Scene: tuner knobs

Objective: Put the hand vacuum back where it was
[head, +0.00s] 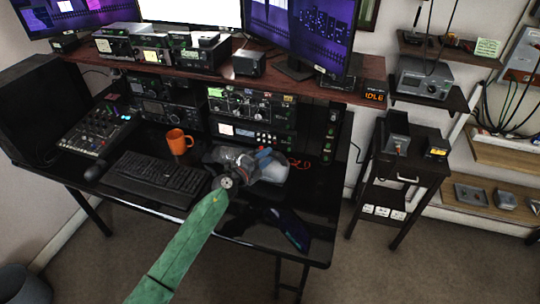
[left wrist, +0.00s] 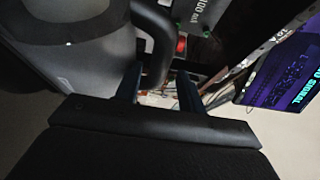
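My left gripper (head: 264,158) is over the right part of the black desk, at the end of my green arm. The pale grey hand vacuum (head: 278,172) is beside and partly behind it, with much of its shape hidden. In the left wrist view the vacuum's grey body (left wrist: 85,60) fills the upper left, and its dark curved handle (left wrist: 154,45) reaches down towards my fingers. The left gripper's two blue-black fingers (left wrist: 158,92) stand apart there, with a gap showing between them; firm contact with the handle is not visible. My right gripper is not in view.
An orange mug (head: 179,142) stands left of the gripper, behind the black keyboard (head: 155,178). Radio units (head: 252,105) stand at the back under a wooden shelf (head: 190,66). A small dark side table (head: 405,163) is to the right. The desk's front right is mostly clear.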

